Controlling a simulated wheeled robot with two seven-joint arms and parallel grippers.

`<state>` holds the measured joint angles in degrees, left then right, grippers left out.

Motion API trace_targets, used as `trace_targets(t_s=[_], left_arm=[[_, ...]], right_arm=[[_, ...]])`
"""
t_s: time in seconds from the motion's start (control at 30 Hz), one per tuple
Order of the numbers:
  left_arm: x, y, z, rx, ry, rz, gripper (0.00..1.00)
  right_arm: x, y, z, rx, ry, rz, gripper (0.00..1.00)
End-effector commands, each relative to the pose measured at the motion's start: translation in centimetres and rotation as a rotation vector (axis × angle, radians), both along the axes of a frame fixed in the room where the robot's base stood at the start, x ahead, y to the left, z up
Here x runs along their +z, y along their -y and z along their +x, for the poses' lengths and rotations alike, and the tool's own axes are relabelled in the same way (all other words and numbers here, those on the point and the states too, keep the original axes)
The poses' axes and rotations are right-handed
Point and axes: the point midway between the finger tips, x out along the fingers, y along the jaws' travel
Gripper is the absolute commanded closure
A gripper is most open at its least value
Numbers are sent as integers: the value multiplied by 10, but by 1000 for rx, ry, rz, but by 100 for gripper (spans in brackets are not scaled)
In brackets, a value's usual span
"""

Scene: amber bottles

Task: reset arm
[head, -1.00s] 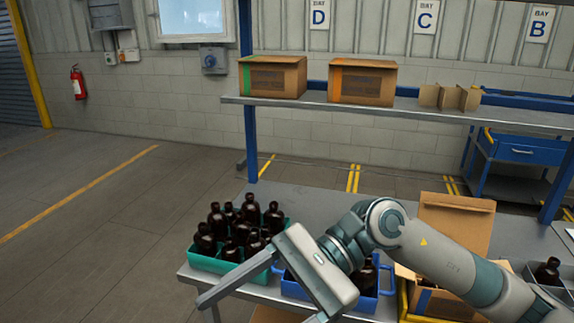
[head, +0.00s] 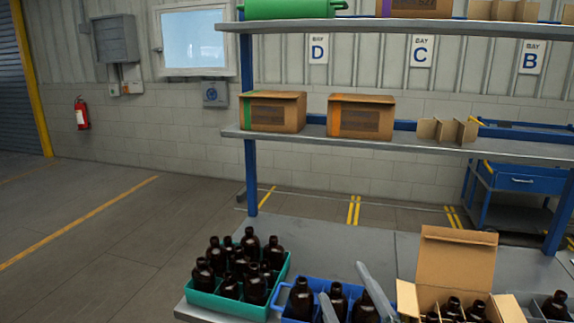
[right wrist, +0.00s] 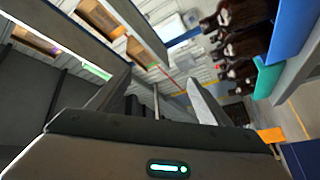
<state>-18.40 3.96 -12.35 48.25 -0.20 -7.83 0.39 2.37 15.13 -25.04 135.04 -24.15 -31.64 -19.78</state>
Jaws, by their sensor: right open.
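My right gripper (head: 342,279) rises from the bottom edge of the head view, with only its two grey fingers showing. The fingers are apart and nothing is seen between them. They show in front of the blue crate (head: 284,299) and its dark bottles (head: 301,297), hiding part of them. In the right wrist view the fingers (right wrist: 175,86) also stand apart, above the gripper body with its green light. The rest of my right arm is out of the head view. My left gripper is not in view.
A teal crate (head: 203,299) full of amber bottles stands left on the grey bench (head: 330,243). An open cardboard box (head: 456,265) with bottles stands right. Two closed cartons (head: 272,112) sit on the shelf (head: 300,138) above. The bench behind the crates is clear.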

Motion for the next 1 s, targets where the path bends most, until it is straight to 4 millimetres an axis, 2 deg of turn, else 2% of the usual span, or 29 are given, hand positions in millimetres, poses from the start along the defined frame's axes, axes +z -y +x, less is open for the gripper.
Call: trace_targets(t_s=[0.03, 0.2, 0.3, 0.37, 0.5, 0.6, 0.7, 1.0], left_arm=[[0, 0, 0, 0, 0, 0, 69], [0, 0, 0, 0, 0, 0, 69], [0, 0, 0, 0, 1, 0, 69], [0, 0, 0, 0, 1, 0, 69], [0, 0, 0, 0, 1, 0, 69], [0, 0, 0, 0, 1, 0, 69], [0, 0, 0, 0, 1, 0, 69], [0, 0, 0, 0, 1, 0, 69]], right_arm=[[-32, 13, -4, -34, -114, 47, 28], [-128, 51, -32, -147, -464, 191, 28], [-180, 67, -60, -214, -654, 264, 28], [-207, 76, -80, -253, -757, 303, 28], [-262, 91, -132, -342, -982, 380, 28], [-290, 98, -169, -400, -1117, 423, 28], [-311, 104, -201, -448, -1224, 455, 28], [-346, 111, -279, -563, -1463, 519, 28]])
